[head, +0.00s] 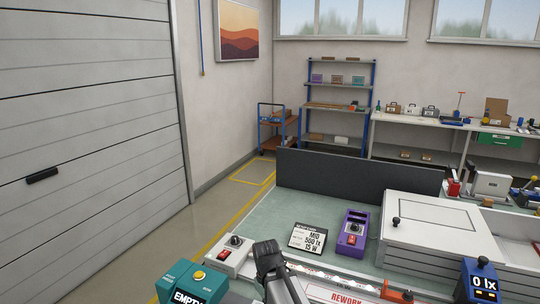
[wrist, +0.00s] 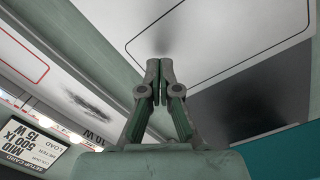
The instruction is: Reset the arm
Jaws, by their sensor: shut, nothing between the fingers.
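My gripper (head: 265,246) is at the bottom centre of the head view, above the near part of the green bench. In the wrist view its two dark fingers (wrist: 160,68) meet at the tips, shut with nothing between them. Behind them in the wrist view is a white panel with a black outline (wrist: 215,30), which the tips overlap. I cannot tell how far the tips are from it.
The bench holds a grey switch box (head: 234,254), a setup card (head: 310,238), a purple device (head: 352,232), a white lidded box (head: 440,222), a blue meter reading 0 lx (head: 481,283) and a teal EMPTY box (head: 190,285). A dark divider (head: 355,178) stands behind.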

